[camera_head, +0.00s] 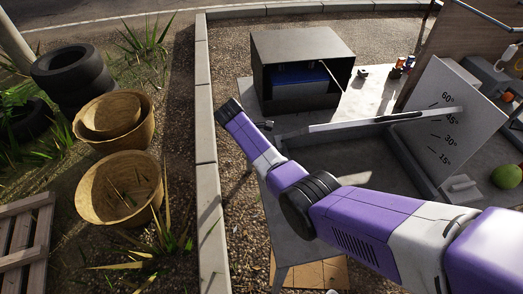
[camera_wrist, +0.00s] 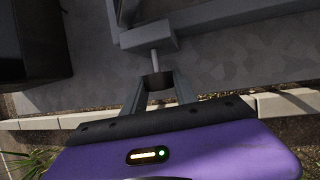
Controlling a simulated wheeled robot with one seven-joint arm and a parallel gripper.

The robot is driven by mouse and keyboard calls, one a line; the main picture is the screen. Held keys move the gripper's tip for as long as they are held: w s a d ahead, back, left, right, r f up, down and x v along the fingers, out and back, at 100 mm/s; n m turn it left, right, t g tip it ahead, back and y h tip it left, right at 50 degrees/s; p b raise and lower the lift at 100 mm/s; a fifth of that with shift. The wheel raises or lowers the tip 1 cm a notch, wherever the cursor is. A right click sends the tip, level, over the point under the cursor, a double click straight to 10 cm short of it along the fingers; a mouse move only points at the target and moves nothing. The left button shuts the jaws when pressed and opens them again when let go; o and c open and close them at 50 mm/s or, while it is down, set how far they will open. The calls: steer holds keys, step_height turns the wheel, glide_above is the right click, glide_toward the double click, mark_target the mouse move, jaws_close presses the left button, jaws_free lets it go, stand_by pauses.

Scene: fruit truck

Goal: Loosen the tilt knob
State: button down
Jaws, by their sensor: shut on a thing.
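In the wrist view, my gripper (camera_wrist: 157,92) has its two fingers closed around a small dark round knob (camera_wrist: 157,82). The knob sits on a short thin rod that runs into a grey block (camera_wrist: 148,36) on a metal frame. In the head view, my purple and white arm reaches across from the lower right, and I cannot make out the fingertips. A grey tilting frame (camera_head: 345,127) rests on the table there, against a pale board (camera_head: 455,125) marked 15° to 60°. The knob cannot be told clearly in the head view.
An open dark box (camera_head: 300,70) stands on the grey table (camera_head: 375,85) behind the frame; it is close on the left in the wrist view (camera_wrist: 35,42). A green fruit (camera_head: 506,176) lies at the right. Baskets (camera_head: 120,187) and tyres (camera_head: 68,73) lie beyond the kerb (camera_head: 205,125).

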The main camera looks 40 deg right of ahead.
steer(key=shift+g, duration=0.4)
steer(key=c, duration=1)
jaws_free()
steer(key=s+v, duration=0.1)
steer(key=v, duration=0.6)
steer(key=shift+w+r+b, duration=0.35)
steer(key=shift+w+b, duration=0.05)
steer(key=shift+w, duration=0.15)
